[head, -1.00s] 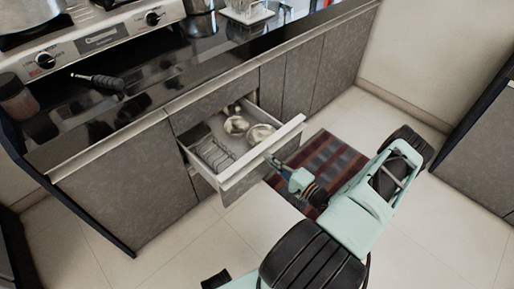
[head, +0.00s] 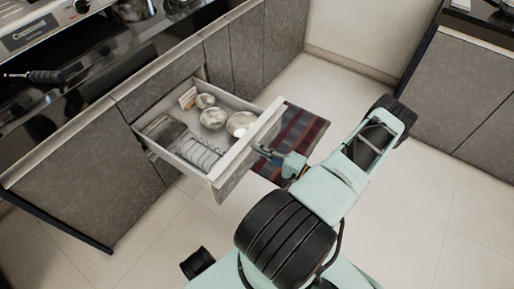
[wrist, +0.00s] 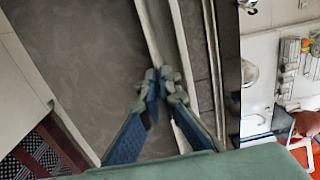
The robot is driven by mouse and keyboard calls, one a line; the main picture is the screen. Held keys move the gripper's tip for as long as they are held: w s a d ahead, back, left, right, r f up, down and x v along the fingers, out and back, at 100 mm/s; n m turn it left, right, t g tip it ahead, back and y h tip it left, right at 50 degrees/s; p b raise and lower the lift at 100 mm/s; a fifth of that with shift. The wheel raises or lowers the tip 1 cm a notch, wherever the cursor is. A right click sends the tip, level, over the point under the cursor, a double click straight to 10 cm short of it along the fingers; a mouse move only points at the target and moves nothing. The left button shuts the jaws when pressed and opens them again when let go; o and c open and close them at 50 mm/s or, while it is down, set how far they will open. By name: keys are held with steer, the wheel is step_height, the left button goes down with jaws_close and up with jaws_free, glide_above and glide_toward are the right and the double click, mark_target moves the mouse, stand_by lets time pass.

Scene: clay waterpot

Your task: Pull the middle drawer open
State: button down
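The middle drawer (head: 238,153) is pulled well out of the grey cabinet, below a closed top panel (head: 158,86). Its pale front edge runs down the wrist view (wrist: 153,25). Inside are metal bowls (head: 240,124), a wire rack (head: 200,154) and a dark tray. My gripper (head: 261,150) is at the outer side of the drawer front, near the middle of its top edge. In the wrist view the blue fingers of my gripper (wrist: 160,88) come together on the pale edge strip. The exact contact is partly hidden by the fingertips.
A striped rug (head: 302,135) lies on the tiled floor beside the drawer and under my arm. The black countertop (head: 90,72) with a stove is above the cabinet. Another grey cabinet (head: 455,105) stands at the right.

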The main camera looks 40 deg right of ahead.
steer(key=shift+d+r, duration=0.1)
steer(key=c, duration=2.2)
jaws_free()
steer(key=v, duration=1.2)
